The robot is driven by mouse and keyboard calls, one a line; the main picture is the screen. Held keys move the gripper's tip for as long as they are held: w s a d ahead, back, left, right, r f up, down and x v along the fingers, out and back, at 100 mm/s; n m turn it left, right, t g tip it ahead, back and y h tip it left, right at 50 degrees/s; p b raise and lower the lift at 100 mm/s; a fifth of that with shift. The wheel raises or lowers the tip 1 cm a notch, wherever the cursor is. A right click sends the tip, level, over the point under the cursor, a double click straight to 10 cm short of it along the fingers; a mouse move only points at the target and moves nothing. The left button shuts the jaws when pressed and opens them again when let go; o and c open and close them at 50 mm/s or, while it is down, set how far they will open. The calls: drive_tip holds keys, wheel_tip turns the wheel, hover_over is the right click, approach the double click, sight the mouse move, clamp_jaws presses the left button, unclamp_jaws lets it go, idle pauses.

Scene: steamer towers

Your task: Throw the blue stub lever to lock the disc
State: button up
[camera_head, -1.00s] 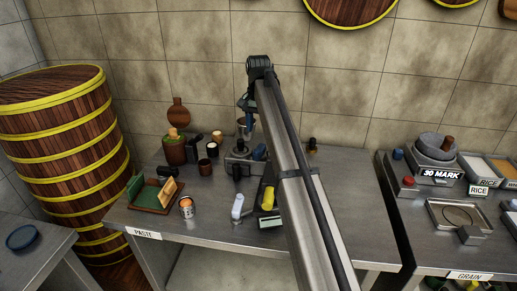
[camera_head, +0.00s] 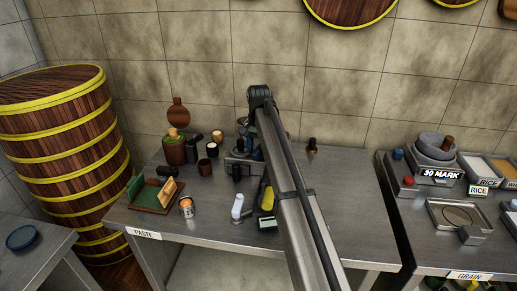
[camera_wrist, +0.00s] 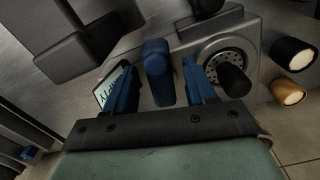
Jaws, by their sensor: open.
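The blue stub lever (camera_wrist: 158,72) stands upright in the wrist view, on or beside a grey metal machine (camera_wrist: 182,45). My gripper (camera_wrist: 158,84) is open, with one blue finger on each side of the lever. Small gaps show between the lever and both fingers. The perforated disc (camera_wrist: 213,68) sits in a round grey housing just right of the right finger, with a black knob (camera_wrist: 233,80) in front of it. In the head view the machine (camera_head: 232,166) is on the middle table, partly hidden by my arm, and the fingers cannot be made out.
A dark block (camera_wrist: 80,45) stands close left of my gripper in the wrist view. Two round containers (camera_wrist: 290,72) stand to the right. On the table (camera_head: 345,215) are a green-brown tray (camera_head: 150,205) and an orange-filled can (camera_head: 187,207). The table's right side is mostly clear.

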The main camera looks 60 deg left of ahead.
clamp_jaws()
idle(0.3)
drive_tip(key=shift+a, duration=0.1)
drive_tip(key=m, duration=0.2)
drive_tip(key=a+m, duration=0.1)
drive_tip(key=m, duration=0.1)
drive_tip(key=shift+s, duration=0.2)
drive_tip(key=m, duration=0.2)
drive_tip(key=a+m, duration=0.1)
drive_tip(key=m, duration=0.1)
drive_tip(key=shift+a+m, duration=0.1)
drive_tip(key=shift+m, duration=0.2)
drive_tip(key=m, duration=0.3)
drive_tip(key=a+m, duration=0.1)
drive_tip(key=shift+w, duration=0.25)
drive_tip(key=shift+w+a+m, duration=0.15)
drive_tip(key=shift+m, duration=0.7)
drive_tip(key=shift+w+a+m, duration=0.1)
drive_tip(key=shift+a+m, duration=0.1)
drive_tip(key=shift+m, duration=0.6)
drive_tip(key=shift+w+a+m, duration=0.15)
drive_tip(key=shift+m, duration=0.7)
